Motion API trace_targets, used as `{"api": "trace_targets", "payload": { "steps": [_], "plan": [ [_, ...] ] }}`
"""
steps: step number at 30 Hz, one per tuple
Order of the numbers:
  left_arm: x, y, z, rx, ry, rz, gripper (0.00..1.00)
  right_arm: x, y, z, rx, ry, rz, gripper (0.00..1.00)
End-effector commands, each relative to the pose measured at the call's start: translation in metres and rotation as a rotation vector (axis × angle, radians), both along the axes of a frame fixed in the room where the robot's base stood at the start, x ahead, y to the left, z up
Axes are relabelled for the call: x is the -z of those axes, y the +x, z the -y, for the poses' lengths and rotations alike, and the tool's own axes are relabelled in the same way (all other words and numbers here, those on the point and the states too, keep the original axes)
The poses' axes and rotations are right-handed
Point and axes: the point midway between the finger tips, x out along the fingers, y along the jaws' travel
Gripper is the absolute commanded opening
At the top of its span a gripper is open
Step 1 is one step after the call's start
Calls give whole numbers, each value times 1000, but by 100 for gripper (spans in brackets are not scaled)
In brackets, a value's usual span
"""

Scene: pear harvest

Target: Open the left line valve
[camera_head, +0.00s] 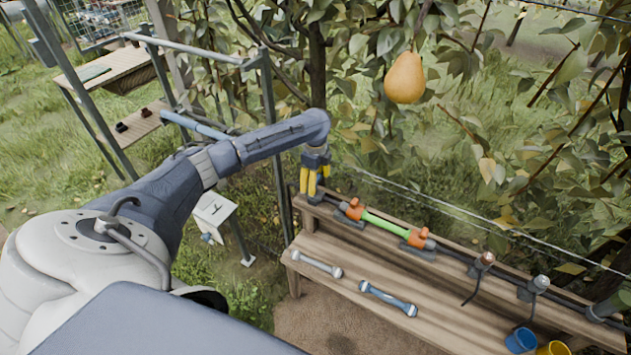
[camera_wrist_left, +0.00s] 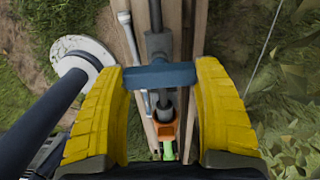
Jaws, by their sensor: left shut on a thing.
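My left gripper (camera_head: 314,188) points down at the left end of the wooden bench, with its yellow fingers over the left line valve. In the left wrist view, the valve's blue-grey handle (camera_wrist_left: 160,76) lies between the fingers of my left gripper (camera_wrist_left: 162,72), which is shut on it. The handle lies crosswise to the dark pipe (camera_wrist_left: 158,45). The gripper mostly hides the valve in the head view. My right gripper is not in view.
An orange-ended green pipe section (camera_head: 385,225) lies along the bench's back ledge, right of the gripper. A grey tool (camera_head: 316,263) and a blue one (camera_head: 388,299) lie on the bench (camera_head: 430,310). A pear (camera_head: 405,78) hangs above. Blue (camera_head: 521,341) and yellow (camera_head: 553,349) cups stand at lower right.

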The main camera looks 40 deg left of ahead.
Motion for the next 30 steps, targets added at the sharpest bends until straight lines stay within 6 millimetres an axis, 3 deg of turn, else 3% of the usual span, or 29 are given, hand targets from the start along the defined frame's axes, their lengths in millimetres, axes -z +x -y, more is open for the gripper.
{"api": "trace_targets", "payload": {
  "steps": [8, 30],
  "plan": [
    [-1, 1, -1, -156, 0, 0, 40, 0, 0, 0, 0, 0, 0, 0],
    [-1, 4, -2, -854, -1, 1, 40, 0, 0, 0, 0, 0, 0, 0]
  ]
}}
